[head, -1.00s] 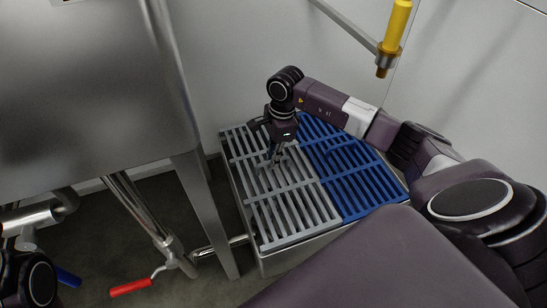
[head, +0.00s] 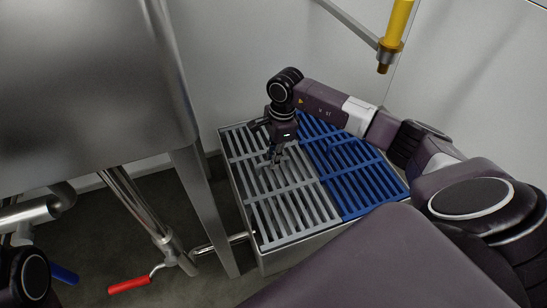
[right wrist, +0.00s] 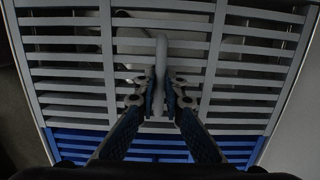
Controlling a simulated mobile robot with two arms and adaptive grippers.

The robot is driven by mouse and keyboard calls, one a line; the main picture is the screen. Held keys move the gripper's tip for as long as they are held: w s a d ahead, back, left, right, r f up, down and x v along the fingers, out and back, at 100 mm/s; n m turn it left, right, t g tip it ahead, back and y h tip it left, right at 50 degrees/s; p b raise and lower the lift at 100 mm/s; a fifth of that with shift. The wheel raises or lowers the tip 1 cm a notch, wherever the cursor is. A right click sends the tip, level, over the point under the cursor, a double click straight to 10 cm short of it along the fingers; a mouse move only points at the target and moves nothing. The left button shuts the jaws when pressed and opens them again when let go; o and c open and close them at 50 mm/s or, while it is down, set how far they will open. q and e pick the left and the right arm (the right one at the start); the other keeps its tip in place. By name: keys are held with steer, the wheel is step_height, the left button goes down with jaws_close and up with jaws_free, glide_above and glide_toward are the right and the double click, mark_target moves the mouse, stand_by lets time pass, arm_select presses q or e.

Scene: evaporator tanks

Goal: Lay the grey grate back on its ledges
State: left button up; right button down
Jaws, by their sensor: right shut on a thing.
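The grey grate (head: 290,205) lies about level over the left half of a steel basin (head: 300,252), beside the blue grate. In the right wrist view the grey grate (right wrist: 75,70) fills most of the picture, with a grey handle (right wrist: 160,65) standing at its middle. My right gripper (head: 275,162) is above the grate and shut on this handle; its fingertips (right wrist: 160,103) press the handle from both sides. The ledges under the grate are hidden. My left gripper is not in view; only a part of my left arm shows at the lower left.
The blue grate (head: 355,170) covers the basin's right half, close against the grey one. A large steel tank (head: 85,80) with a leg (head: 205,210) stands to the left. A red-handled valve (head: 128,285) is low beside it. A yellow-handled tool (head: 398,22) hangs above right.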

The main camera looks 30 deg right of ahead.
steer(key=c, duration=2)
jaws_free()
steer(key=shift+o, duration=0.2)
steer(key=shift+f, duration=0.1)
step_height(320, 180, up, 12)
steer(key=d, duration=0.1)
steer(key=shift+s+d, duration=0.2)
